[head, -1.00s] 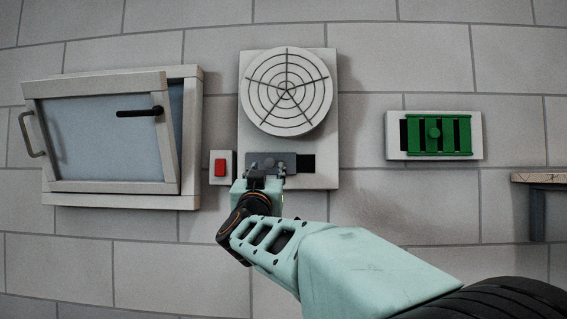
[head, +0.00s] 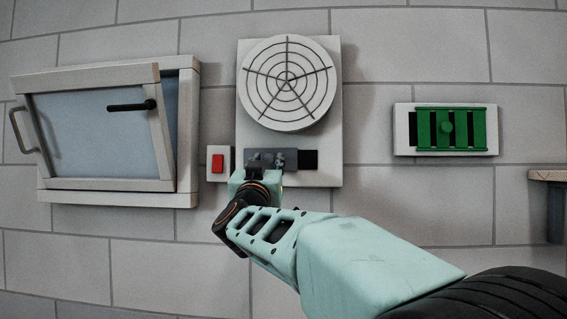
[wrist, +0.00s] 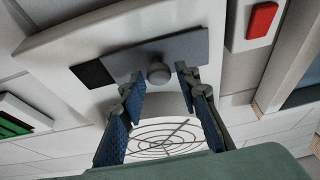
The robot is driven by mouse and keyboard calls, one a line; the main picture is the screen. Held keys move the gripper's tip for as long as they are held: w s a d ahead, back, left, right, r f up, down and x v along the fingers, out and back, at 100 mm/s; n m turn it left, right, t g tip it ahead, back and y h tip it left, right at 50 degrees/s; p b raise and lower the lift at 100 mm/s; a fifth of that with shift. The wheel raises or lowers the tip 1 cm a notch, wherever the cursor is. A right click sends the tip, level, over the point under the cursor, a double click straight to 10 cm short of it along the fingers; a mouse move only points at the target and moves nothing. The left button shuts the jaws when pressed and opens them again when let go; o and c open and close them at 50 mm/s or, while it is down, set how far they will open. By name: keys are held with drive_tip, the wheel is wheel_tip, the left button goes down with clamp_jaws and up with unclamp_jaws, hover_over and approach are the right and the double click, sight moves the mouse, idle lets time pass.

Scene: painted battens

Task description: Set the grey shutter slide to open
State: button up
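The grey shutter slide (head: 291,154) is a flat dark grey plate low on a white wall panel (head: 325,178), below a round fan grille (head: 287,83). A black opening (head: 310,160) shows at its right end. In the wrist view the slide (wrist: 192,44) has a round grey knob (wrist: 159,73), and the black opening is at its left. My gripper (head: 267,162) is open in front of the slide. In the wrist view its blue-padded fingers stand on either side of the knob, with gaps visible. Contact with the plate cannot be told.
A red switch (head: 217,163) on a white box is just left of the panel. A tilted framed window (head: 95,130) with a black handle is further left. A green slatted shutter (head: 447,129) is on the right, and a table edge (head: 548,175) at far right.

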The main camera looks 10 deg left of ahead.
sight(294, 154)
clamp_jaws()
drive_tip(key=shift+d, duration=0.1)
drive_tip(key=d+b, duration=0.2)
drive_tip(key=d, duration=0.3)
drive_tip(key=shift+w+d, duration=0.15)
drive_tip(key=shift+d, duration=0.25)
unclamp_jaws()
drive_tip(key=o, duration=0.3)
drive_tip(key=shift+d, duration=0.15)
